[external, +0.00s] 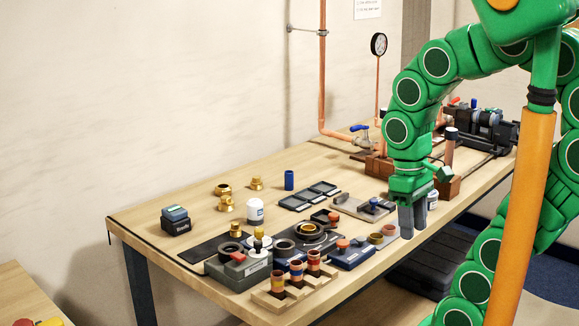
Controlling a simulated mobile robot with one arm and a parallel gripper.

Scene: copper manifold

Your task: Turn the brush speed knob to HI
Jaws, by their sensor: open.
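My gripper (413,226) hangs down from the green arm near the front edge of the bench, in its right half. Its grey fingers are apart, and I see nothing held between them. Two boxes with knob-like parts stand to its left: a blue box (350,258) with an orange-topped part, and a grey box (240,272) with a dark round part farther left. No label or HI mark is readable, so I cannot tell which part is the brush speed knob. The arm hides some of the bench behind it.
A wooden rack (268,300) with several coloured cylinders stands at the front edge. Brass fittings (227,203), a white jar (255,212) and a black tray (297,202) lie farther back. A dark machine (490,128) and copper pipework (322,90) are at the far end.

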